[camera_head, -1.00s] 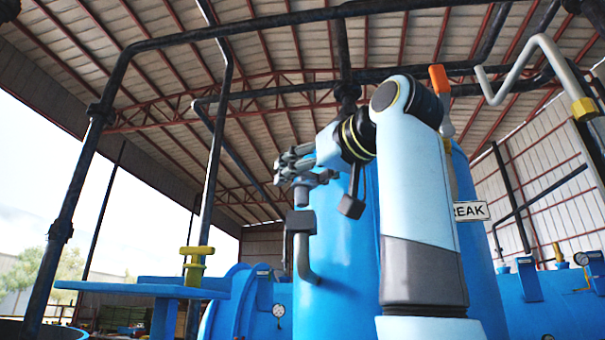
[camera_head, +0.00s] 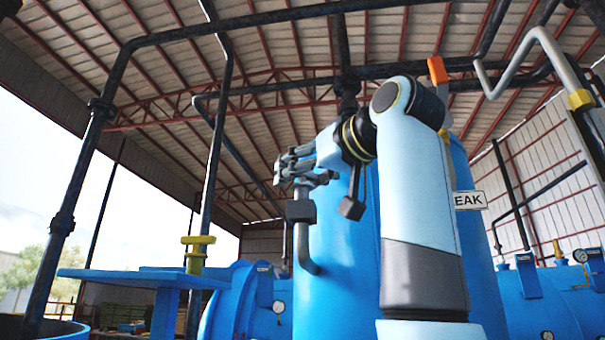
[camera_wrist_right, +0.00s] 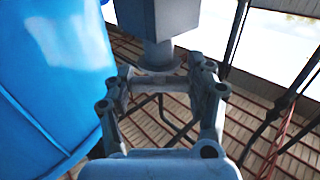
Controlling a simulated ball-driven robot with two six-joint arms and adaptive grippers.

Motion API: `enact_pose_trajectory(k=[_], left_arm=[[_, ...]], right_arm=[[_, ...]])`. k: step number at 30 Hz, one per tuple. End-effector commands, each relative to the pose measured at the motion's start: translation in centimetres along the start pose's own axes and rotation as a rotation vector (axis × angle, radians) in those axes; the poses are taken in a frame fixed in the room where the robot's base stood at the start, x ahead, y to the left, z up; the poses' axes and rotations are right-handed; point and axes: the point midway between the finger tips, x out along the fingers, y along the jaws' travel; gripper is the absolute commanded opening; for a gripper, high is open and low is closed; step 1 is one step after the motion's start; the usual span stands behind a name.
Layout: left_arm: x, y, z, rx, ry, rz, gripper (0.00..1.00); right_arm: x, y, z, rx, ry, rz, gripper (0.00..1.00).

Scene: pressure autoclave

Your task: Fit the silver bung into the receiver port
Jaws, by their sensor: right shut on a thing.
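My right gripper (camera_head: 288,165) reaches left in the head view, its fingers shut on the silver bung (camera_head: 302,187). In the upside-down wrist view, the right gripper's fingers (camera_wrist_right: 165,88) close around the bung (camera_wrist_right: 158,66), whose round grey part shows beside a square block. The receiver port is the square grey block (camera_head: 300,211) on top of a bent grey pipe. It also shows at the top of the wrist view (camera_wrist_right: 158,18). The bung stands over the block with its lower end at the block's top; how deep it sits is hidden. My left gripper is not in view.
A big blue tank (camera_head: 340,255) stands just behind the port. Dark pipes (camera_head: 270,35) run overhead. Open air lies left of the gripper.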

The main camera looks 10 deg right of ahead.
Motion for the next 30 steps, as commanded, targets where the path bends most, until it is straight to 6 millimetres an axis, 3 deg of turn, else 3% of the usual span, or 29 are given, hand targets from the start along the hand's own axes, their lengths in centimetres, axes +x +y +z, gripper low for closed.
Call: enact_pose_trajectory(k=[27, 28, 30], left_arm=[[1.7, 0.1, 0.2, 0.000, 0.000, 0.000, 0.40], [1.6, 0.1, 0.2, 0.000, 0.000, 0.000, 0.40], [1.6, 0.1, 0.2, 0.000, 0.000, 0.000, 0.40]], right_arm=[[0.0, 0.0, 2.4, 0.000, 0.000, 0.000, 0.22], [0.0, 0.0, 2.3, 0.000, 0.001, 0.000, 0.59], [0.0, 0.0, 2.2, 0.000, 0.001, 0.000, 0.69]])
